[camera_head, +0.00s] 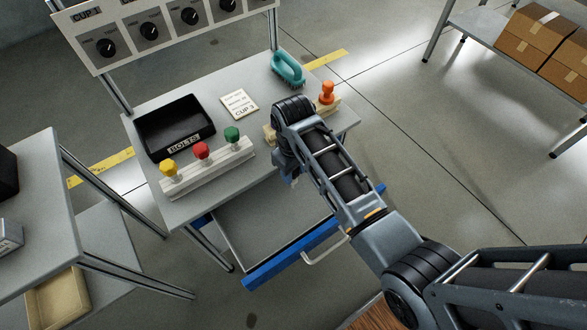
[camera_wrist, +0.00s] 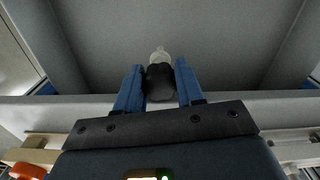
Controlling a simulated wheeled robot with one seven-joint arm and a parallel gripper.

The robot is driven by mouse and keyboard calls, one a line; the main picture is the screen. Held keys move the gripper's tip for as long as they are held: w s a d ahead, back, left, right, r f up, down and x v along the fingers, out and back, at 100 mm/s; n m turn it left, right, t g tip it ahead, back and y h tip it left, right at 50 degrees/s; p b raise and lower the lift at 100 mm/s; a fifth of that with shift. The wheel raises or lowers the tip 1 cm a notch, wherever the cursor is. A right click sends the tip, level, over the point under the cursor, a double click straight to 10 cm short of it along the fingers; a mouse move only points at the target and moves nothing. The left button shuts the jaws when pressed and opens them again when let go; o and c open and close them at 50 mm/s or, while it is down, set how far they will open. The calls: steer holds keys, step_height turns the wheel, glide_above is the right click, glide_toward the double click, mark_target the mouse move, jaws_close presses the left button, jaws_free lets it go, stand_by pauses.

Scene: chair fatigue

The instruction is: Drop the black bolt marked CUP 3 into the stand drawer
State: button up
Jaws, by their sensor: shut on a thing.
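My gripper (camera_wrist: 159,82) is shut on a black bolt (camera_wrist: 160,84), seen in the wrist view between the two blue fingers. The bolt's dark head faces the camera and its pale shank points away; no CUP 3 marking is readable on it. The stand drawer (camera_head: 262,228) is pulled out below the worktop, with a grey tray, a blue front and a wire handle. Its grey inside also fills the upper wrist view (camera_wrist: 205,22). In the head view my gripper (camera_head: 291,180) hangs by the worktop's front edge above the drawer, mostly hidden by my arm. The drawer floor that shows is empty.
The worktop (camera_head: 265,122) holds a black BOLTS bin (camera_head: 181,149), a rack (camera_head: 208,165) with yellow, red and green bolts, a CUP 3 card (camera_head: 240,103), a teal brush (camera_head: 287,70) and an orange-knobbed piece (camera_head: 327,92). A shelf (camera_head: 40,190) stands left.

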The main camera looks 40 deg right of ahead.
steer(key=shift+f, duration=0.6)
steer(key=o, duration=1)
steer(key=shift+r, duration=0.1)
step_height(320, 180, up, 13)
steer(key=s+d+f+t, duration=0.1)
steer(key=s+f+t, duration=0.25)
steer(key=s, duration=0.45)
steer(key=s+f+t, duration=0.3)
steer(key=s+f, duration=0.2)
steer(key=s, duration=0.4)
steer(key=s+a+r+t, duration=0.1)
steer(key=s+r+t, duration=0.1)
steer(key=s+r, duration=0.4)
steer(key=s+a+r+m+t, duration=0.1)
steer(key=s+r+t, duration=0.2)
steer(key=r, duration=0.6)
steer(key=s+a+r+t, duration=0.1)
steer(key=s+r+t, duration=0.2)
steer(key=s+r, duration=0.4)
steer(key=shift+s+a+r+m+t, duration=0.15)
steer(key=shift+s+r+m, duration=0.05)
steer(key=shift+s, duration=0.25)
steer(key=shift+s+a+r+m+t, duration=0.1)
steer(key=shift+s+a+r+m, duration=0.1)
steer(key=shift+s, duration=0.2)
